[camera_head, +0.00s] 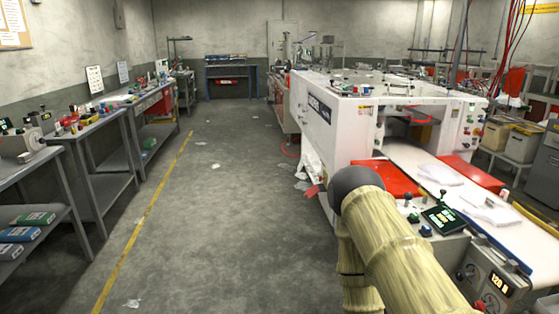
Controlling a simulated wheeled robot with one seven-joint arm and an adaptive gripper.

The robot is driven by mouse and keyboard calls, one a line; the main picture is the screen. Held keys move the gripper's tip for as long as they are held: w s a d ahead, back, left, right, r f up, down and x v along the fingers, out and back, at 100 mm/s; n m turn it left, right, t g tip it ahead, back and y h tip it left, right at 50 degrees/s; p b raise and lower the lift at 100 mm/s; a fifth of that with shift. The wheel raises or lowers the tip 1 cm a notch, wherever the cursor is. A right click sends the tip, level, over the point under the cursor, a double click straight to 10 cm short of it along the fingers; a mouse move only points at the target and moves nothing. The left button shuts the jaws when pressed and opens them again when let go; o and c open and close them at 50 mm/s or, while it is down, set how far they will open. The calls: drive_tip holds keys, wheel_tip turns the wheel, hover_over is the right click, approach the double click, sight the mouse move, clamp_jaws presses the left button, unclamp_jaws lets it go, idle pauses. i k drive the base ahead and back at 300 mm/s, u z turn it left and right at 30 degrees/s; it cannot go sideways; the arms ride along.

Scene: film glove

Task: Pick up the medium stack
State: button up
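Two low white piles lie on the white belt of the machine at right: one pile (441,175) farther back and another pile (490,212) nearer. They look like flat stacked sheets or film. I cannot tell which is the medium stack. My arm, covered in a beige sleeve with a dark rounded joint, rises from the bottom right and stands left of the belt, hiding part of the machine front. My gripper is not in view.
The white machine (318,110) fills the right side, with red panels (385,178) beside its belt (525,232) and a control panel (443,219) in front. Benches (100,125) line the left wall. The grey floor between is mostly clear, with scattered white scraps (132,303).

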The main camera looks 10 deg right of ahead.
sight(484, 207)
drive_tip(key=u, duration=0.25)
drive_tip(key=i, duration=1.65)
drive_tip(key=z, duration=0.5)
drive_tip(key=i, duration=1.15)
drive_tip(key=z, duration=1.7)
drive_tip(key=i, duration=0.7)
drive_tip(key=z, duration=0.6)
